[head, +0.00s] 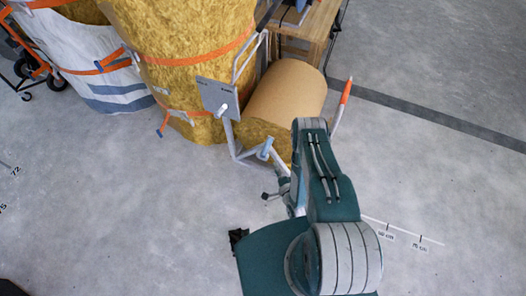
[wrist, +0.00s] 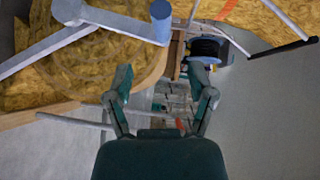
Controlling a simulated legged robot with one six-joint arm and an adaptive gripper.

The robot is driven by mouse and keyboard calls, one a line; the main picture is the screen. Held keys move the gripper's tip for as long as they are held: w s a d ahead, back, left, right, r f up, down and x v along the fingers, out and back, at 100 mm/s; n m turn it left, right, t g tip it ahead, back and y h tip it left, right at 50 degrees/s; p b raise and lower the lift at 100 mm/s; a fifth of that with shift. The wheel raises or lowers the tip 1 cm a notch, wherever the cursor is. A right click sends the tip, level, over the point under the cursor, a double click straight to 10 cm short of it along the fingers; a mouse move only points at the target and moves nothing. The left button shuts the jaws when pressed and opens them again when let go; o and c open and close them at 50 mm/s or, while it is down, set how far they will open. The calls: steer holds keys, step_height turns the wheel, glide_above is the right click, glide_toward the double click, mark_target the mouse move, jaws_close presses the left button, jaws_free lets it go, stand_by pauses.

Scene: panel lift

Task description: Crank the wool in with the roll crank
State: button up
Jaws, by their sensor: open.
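The wool roll (head: 290,92) lies in a metal frame, with a tan outer face and yellow wool at its near end. A grey crank arm with a blue grip (head: 265,149) shows at that end. In the wrist view the spiral wool end (wrist: 100,75) fills the upper left, with the grey crank arm (wrist: 105,22) across it and its blue grip (wrist: 160,20) at the top. My gripper (wrist: 163,80) is open and empty, its fingers apart from the grip, which appears above the gap. In the head view my arm partly hides the roll's near end and the fingers are unclear.
Tall yellow wool rolls with orange straps (head: 190,65) stand left of the frame, beside a white wrapped bale (head: 85,55). A grey plate (head: 217,95) is on the frame. An orange-tipped lever (head: 346,92) rises at its right. A wooden table (head: 307,35) stands behind. Floor at right is clear.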

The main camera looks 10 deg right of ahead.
mark_target(266, 150)
steer(key=w, duration=0.3)
steer(key=w+a, duration=0.1)
steer(key=w, duration=0.3)
steer(key=w+a+f, duration=0.1)
steer(key=w, duration=0.2)
steer(key=shift+w+f, duration=0.1)
steer(key=shift+w, duration=0.25)
jaws_close()
